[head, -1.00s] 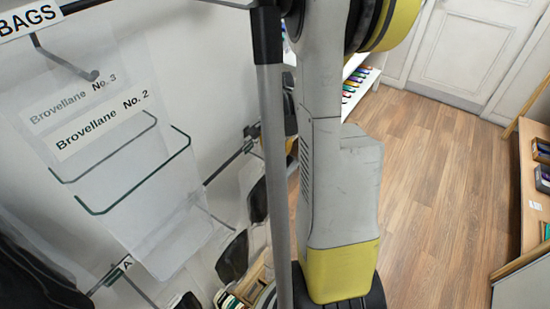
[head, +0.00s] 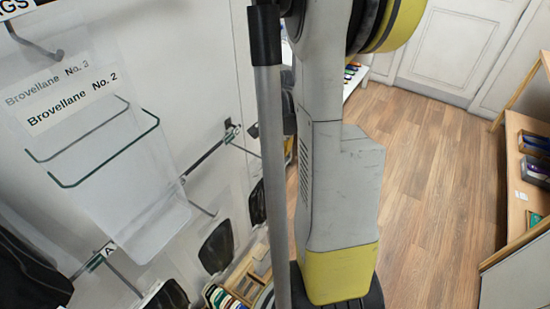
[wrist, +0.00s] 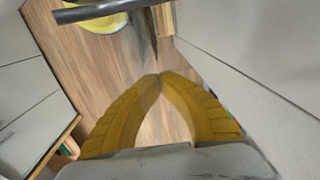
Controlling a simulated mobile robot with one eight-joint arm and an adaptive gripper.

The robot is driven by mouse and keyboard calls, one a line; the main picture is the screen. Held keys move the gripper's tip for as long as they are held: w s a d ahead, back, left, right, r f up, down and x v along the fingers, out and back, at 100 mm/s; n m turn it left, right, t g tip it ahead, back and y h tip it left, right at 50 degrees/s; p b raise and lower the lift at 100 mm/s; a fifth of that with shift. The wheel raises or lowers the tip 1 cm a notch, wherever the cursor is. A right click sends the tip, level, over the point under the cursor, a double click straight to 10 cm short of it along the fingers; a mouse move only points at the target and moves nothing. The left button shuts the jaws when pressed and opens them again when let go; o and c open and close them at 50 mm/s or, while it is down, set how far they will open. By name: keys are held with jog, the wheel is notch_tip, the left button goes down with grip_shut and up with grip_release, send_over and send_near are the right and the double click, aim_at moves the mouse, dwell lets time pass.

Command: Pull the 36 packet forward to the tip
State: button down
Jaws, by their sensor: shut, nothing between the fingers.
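My gripper (wrist: 160,78) shows in the wrist view with its two yellow fingers shut, tips together, nothing between them. It points over the wooden floor, with no packet near the tips. In the head view the gripper is out of sight. Clear packets with dark contents hang along the wall at lower left; one (head: 216,246) is beside the grey post and another (head: 166,297) is at the bottom edge. I cannot read a 36 on any packet, so I cannot tell which one is the 36 packet.
Clear bags labelled Brovellane No. 2 (head: 72,103) and No. 3 hang on wire hooks at upper left. A hook tagged A (head: 108,248) is below them. A wooden shelf unit (head: 515,165) stands at right. The wooden floor (head: 430,170) between is clear.

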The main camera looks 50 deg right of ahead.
jog(key=c, duration=1.5)
grip_release()
jog(key=shift+c, duration=0.2)
jog(key=shift+r, duration=0.1)
notch_tip(320, 180, up, 12)
jog(key=shift+s+f, duration=0.1)
